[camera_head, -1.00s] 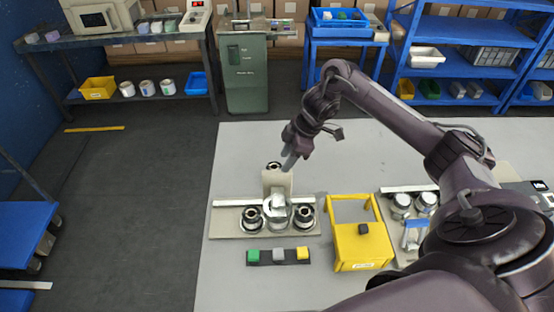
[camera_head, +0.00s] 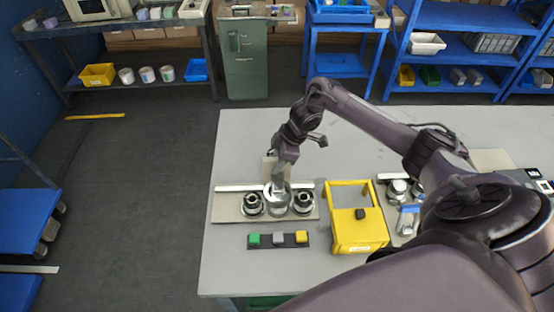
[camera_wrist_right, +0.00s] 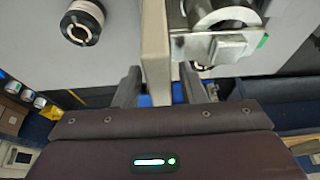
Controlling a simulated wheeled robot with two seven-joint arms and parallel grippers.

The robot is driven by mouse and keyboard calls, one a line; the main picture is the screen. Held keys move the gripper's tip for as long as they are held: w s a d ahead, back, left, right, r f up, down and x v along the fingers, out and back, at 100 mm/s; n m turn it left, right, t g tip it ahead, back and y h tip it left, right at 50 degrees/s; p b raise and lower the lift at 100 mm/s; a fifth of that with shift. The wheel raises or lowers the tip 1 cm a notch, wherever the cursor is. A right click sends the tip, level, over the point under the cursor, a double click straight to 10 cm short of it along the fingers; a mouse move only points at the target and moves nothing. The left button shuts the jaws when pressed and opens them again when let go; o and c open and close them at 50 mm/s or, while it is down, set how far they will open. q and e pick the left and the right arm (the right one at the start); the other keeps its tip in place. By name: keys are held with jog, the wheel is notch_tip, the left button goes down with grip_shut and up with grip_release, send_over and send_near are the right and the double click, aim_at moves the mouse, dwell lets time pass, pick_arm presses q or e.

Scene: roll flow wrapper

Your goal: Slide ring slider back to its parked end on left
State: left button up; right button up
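The wrapper fixture has a beige base plate (camera_head: 228,208) with a white rail (camera_head: 236,188) along its back. Two black-and-white rolls stand on it, a left one (camera_head: 252,204) and a right one (camera_head: 303,202). A silver ring part (camera_head: 274,205) lies between them, partly hidden by my gripper; in the right wrist view a silver ring with a metal block (camera_wrist_right: 215,47) shows at upper right. A beige upright plate (camera_wrist_right: 155,45) reaches down between the fingers of my right gripper (camera_wrist_right: 160,88), with a gap visible at its right side. The head view shows the gripper (camera_head: 279,180) over the fixture's middle.
A strip with green, grey and yellow blocks (camera_head: 278,240) lies in front of the fixture. A yellow box with a handle (camera_head: 358,232) stands close to its right, with metal canisters (camera_head: 398,190) beyond. The grey table (camera_head: 240,140) behind the fixture is clear.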

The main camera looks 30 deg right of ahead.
pick_arm(q)
jog(key=shift+s+f, duration=0.1)
jog(key=shift+s, duration=0.4)
pick_arm(e)
grip_shut()
pick_arm(q)
notch_tip(320, 180, down, 3)
jog(key=b, duration=0.3)
jog(key=shift+a, duration=0.1)
pick_arm(e)
jog(key=w+a, duration=0.9)
jog(key=a, duration=0.5)
jog(key=shift+a, duration=0.2)
jog(key=shift+r, duration=0.1)
jog(key=shift+c, duration=1.1)
grip_release()
jog(key=o, duration=0.4)
jog(key=shift+a, duration=0.15)
pick_arm(q)
jog(key=shift+a, duration=0.1)
